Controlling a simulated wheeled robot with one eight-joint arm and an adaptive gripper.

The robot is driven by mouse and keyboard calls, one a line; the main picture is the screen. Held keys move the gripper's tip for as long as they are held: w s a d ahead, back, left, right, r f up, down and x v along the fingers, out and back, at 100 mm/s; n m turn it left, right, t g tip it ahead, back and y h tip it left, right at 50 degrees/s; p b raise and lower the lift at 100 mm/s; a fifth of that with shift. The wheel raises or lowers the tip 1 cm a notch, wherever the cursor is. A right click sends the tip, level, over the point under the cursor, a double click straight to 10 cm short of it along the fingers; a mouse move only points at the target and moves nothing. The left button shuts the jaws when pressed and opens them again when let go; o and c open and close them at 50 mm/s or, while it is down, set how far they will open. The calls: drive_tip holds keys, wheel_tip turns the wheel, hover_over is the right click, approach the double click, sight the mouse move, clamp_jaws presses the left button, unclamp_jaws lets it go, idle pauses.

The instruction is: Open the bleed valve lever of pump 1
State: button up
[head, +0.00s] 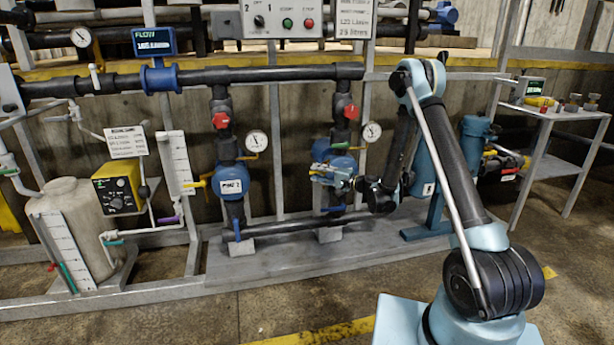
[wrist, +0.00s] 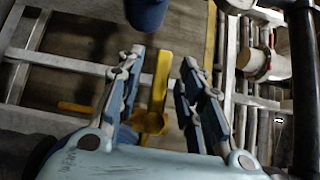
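The pump the task calls pump 1 (head: 345,163) appears to be the right-hand blue pump in the head view, partly hidden by my gripper (head: 320,172). In the wrist view my gripper (wrist: 161,60) is open, its two fingers spread with nothing clamped. An orange-yellow rod (wrist: 75,107) runs left from behind the left finger. I cannot pick out this lever in the head view.
The pump labelled 2 (head: 231,184) stands to the left. Red-handled valves (head: 221,120) and a pressure gauge (head: 372,132) sit above the pumps. A grey side table (head: 555,112) is at the right. In the wrist view a blue part (wrist: 147,12) lies at the top.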

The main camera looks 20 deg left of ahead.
drive_tip(key=shift+x, duration=0.9)
drive_tip(key=shift+s, duration=0.1)
clamp_jaws()
